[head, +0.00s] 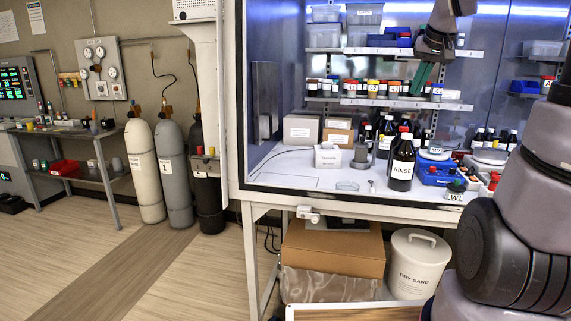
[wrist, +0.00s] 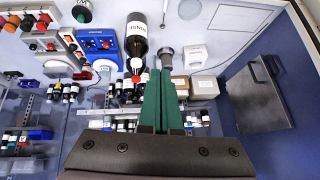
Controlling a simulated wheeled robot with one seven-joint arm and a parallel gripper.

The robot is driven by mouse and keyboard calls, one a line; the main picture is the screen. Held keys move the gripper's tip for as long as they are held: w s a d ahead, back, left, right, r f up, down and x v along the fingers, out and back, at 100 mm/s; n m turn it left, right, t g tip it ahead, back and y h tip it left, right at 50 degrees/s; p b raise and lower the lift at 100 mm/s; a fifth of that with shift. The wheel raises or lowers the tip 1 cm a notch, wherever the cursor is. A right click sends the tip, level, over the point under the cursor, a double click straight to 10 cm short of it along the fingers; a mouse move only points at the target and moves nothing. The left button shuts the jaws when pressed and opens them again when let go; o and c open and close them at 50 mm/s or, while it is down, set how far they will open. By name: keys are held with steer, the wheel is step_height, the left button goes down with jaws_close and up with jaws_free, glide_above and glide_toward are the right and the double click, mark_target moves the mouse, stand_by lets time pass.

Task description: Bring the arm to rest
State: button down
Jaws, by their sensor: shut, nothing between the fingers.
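The bottle also shows in the wrist view (wrist: 137,40), beyond the fingertips. My arm comes in from the right and covers part of the cabinet's right side.
Shelves (head: 410,103) with bottles and bins line the cabinet's back. The front-left cabinet floor (head: 285,178) is mostly clear. Gas cylinders (head: 175,170) stand outside, left.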

steer(key=s+a+f, duration=0.1)
steer(key=s+a, duration=0.2)
steer(key=s, duration=0.4)
steer(key=s+a+y, duration=0.1)
steer(key=s+a, duration=0.2)
steer(key=s, duration=0.4)
steer(key=s+a+f+m+y, duration=0.1)
steer(key=s+a, duration=0.2)
steer(key=s, duration=0.4)
steer(key=shift+a+f, duration=0.35)
steer(key=shift+a, duration=0.05)
stand_by(0.3)
